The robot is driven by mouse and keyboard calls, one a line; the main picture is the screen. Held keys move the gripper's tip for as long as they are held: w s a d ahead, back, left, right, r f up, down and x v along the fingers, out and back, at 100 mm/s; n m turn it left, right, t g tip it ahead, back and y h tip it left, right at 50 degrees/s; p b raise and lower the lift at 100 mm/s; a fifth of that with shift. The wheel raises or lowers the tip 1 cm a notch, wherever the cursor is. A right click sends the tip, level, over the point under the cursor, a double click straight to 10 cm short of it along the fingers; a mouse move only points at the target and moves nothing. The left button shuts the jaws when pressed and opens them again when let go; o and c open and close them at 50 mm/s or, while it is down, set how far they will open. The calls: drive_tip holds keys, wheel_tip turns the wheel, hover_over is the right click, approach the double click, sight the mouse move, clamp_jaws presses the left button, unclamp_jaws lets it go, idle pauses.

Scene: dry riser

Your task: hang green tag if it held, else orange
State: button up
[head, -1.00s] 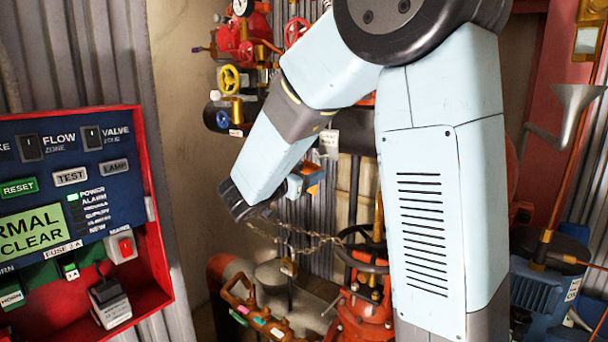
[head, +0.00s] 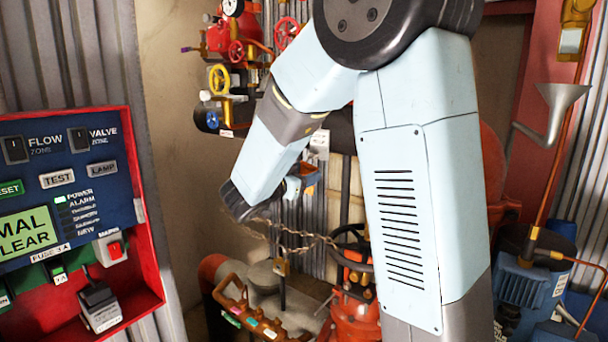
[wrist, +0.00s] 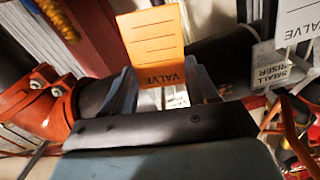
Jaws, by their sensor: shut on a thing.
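An orange tag (wrist: 157,47) with the word VALVE upside down stands between the two fingers of my gripper (wrist: 163,90) in the wrist view. The fingers are shut on its lower part. In the head view my gripper (head: 299,184) is low at the end of the arm, with a small orange patch of the tag (head: 310,190) showing beside it. A dark pipe (wrist: 95,98) runs behind the fingers in the wrist view. I cannot make out a green tag for certain; small green and pink pieces sit on an orange rack (head: 229,299).
A chain (head: 300,236) hangs just below the gripper, near a black handwheel (head: 345,262) on a red valve. A white tag (wrist: 299,22) and a SMALL RISER label (wrist: 268,70) are close at right. The alarm panel (head: 125,190) stands at left; a funnel (head: 562,95) is far right.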

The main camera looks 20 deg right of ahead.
idle(0.3)
drive_tip(key=o, duration=1.1)
drive_tip(key=shift+s+a, duration=0.1)
drive_tip(key=v, duration=1.3)
wheel_tip(320, 180, up, 7)
drive_tip(key=w+n+t+y, duration=0.2)
drive_tip(key=n+t+y, duration=0.3)
drive_tip(key=n+y, duration=0.75)
drive_tip(key=s+d+f+g, duration=0.3)
drive_tip(key=s, duration=0.5)
drive_tip(key=s+d+f+g+y, duration=0.1)
drive_tip(key=s+d+f+g, duration=0.2)
drive_tip(key=s, duration=0.5)
drive_tip(key=s+d+f+g+y, duration=0.1)
drive_tip(key=s+d+f+g, duration=0.2)
drive_tip(key=s, duration=0.5)
drive_tip(key=shift+s+d+n+g, duration=0.3)
drive_tip(key=shift+d+n+g, duration=0.05)
drive_tip(key=shift+d+g, duration=0.2)
